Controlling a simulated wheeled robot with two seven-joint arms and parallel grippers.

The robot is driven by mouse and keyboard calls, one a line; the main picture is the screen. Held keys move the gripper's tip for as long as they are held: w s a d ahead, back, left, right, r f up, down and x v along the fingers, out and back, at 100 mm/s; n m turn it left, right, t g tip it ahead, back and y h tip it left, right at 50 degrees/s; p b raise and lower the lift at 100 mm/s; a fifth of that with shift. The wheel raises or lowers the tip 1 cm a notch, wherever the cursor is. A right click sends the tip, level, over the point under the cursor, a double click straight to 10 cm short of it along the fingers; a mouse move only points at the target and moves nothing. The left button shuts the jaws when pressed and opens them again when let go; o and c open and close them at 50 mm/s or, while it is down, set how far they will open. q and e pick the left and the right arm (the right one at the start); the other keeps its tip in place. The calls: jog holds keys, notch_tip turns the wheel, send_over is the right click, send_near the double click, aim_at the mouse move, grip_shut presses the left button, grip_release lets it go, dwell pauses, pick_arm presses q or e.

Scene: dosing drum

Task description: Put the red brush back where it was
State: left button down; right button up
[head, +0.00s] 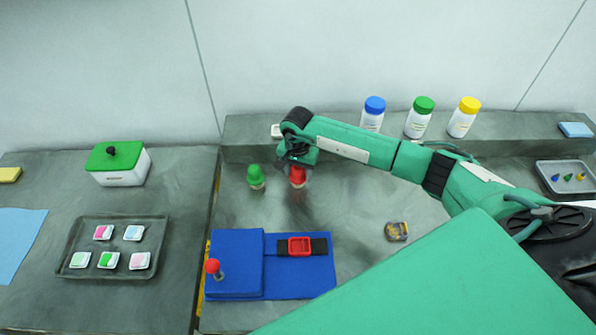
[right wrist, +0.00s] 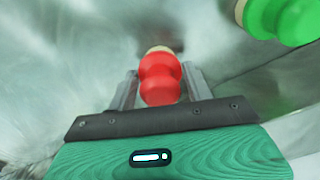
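The red brush (head: 298,176) has a rounded red body and a pale tan lower end. It is under my right gripper (head: 297,165), near the back ledge. In the right wrist view the red brush (right wrist: 160,80) sits between the two fingers of my right gripper (right wrist: 160,88), which appear closed against its sides. I cannot tell whether its lower end touches the table. A green brush (head: 256,177) of similar shape stands just left of it and also shows at the upper right of the right wrist view (right wrist: 285,18). My left gripper is not in view.
A blue block (head: 235,255) with a red-knobbed pin (head: 212,267) and a red frame (head: 300,246) lie in front. Bottles with blue (head: 374,104), green and yellow caps stand on the back ledge. A small dark item (head: 396,231) lies right. Table between is clear.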

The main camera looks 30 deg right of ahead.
jog(key=shift+o, duration=1.3)
jog(key=shift+r, duration=0.15)
notch_tip(320, 180, up, 11)
jog(key=b, duration=0.4)
jog(key=shift+r, duration=0.55)
jog(key=shift+f, duration=0.1)
